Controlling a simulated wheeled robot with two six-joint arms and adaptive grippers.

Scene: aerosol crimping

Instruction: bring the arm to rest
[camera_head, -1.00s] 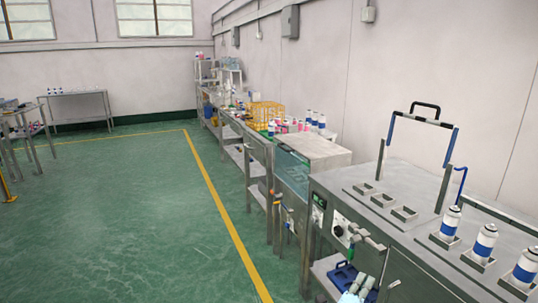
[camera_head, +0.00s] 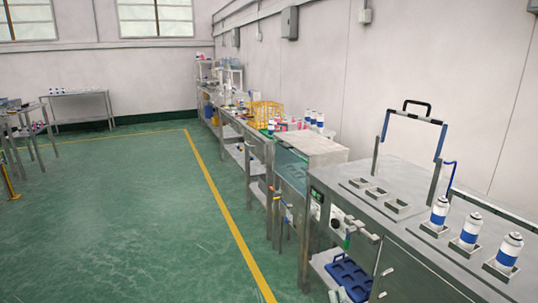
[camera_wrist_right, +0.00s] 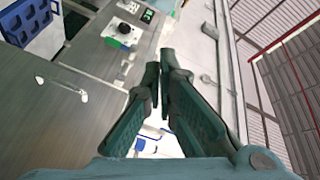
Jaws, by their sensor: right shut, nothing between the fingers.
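My right gripper (camera_wrist_right: 160,66) shows large in the right wrist view, its two dark green fingers shut with nothing between them. In the head view only a small pale part at the bottom edge, beside the blue tray, may belong to my right arm; its fingers are not clear there. The fingers seem to be in front of the steel crimping bench (camera_head: 350,212) and touch nothing that I can see. My left gripper is not in view.
Three white and blue aerosol cans (camera_head: 469,232) stand in holders on the bench, right of several empty holders (camera_head: 377,193). A blue tray (camera_head: 348,278) lies on the lower shelf. A yellow crate (camera_head: 265,114) stands further back. The green floor (camera_head: 110,220) at left is free.

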